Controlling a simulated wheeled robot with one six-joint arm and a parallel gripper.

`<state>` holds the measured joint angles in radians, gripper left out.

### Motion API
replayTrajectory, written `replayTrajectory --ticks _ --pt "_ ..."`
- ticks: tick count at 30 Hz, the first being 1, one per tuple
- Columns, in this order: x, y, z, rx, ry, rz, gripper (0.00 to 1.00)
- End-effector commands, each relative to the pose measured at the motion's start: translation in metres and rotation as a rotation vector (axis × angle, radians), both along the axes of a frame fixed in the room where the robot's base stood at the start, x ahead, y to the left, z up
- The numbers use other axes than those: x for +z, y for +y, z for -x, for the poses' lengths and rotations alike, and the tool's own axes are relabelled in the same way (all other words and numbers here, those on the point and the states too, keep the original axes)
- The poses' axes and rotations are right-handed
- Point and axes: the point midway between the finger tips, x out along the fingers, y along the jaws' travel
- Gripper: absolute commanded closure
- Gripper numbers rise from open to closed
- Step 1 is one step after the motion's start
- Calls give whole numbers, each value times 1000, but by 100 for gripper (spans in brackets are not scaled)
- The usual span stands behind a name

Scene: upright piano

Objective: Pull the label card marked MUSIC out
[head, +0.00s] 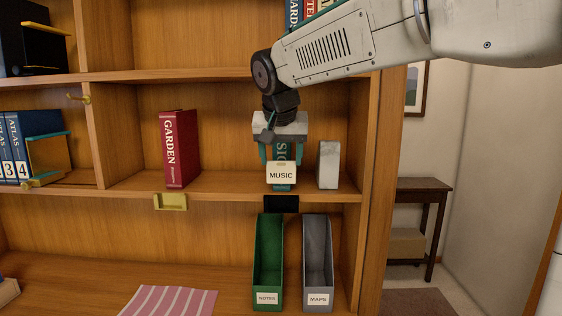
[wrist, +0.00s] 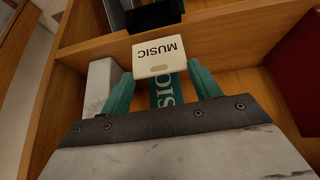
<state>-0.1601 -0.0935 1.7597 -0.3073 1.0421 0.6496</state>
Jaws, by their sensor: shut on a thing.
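The cream label card marked MUSIC (head: 281,174) is in front of a teal book (head: 281,151), above the shelf edge. My gripper (head: 281,165) reaches down from above, and its teal fingers are shut on the card's two sides. In the wrist view the card (wrist: 158,56) sits between the fingertips (wrist: 160,68), its lettering upside down. A black label holder (head: 281,203) on the shelf edge lies just below the card and looks empty. A gap shows between card and holder. The card hides the lower part of the teal book.
A white block (head: 328,165) stands close to the right of my gripper. A red GARDEN book (head: 178,149) stands to the left, with a brass holder (head: 170,201) below. Green NOTES (head: 267,262) and grey MAPS (head: 317,262) files stand below the shelf.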

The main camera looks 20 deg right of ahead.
Motion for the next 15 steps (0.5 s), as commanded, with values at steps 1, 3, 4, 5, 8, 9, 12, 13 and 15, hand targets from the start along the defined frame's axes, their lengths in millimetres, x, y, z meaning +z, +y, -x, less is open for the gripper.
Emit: replayTrajectory --ticks 1,3,4,5,8,9,12,13,15 --pt "3 0 0 0 0 0 68" --pt "7 0 0 -1 0 0 68" --pt "8 0 0 0 -1 -1 68" --pt "9 0 0 0 -1 -1 68" --pt "12 0 0 0 -1 -1 68" --pt "14 0 0 -1 0 0 68" --pt "20 0 0 -1 0 0 68" --pt "23 0 0 0 -1 -1 68" --pt "29 0 0 0 -1 -1 68"
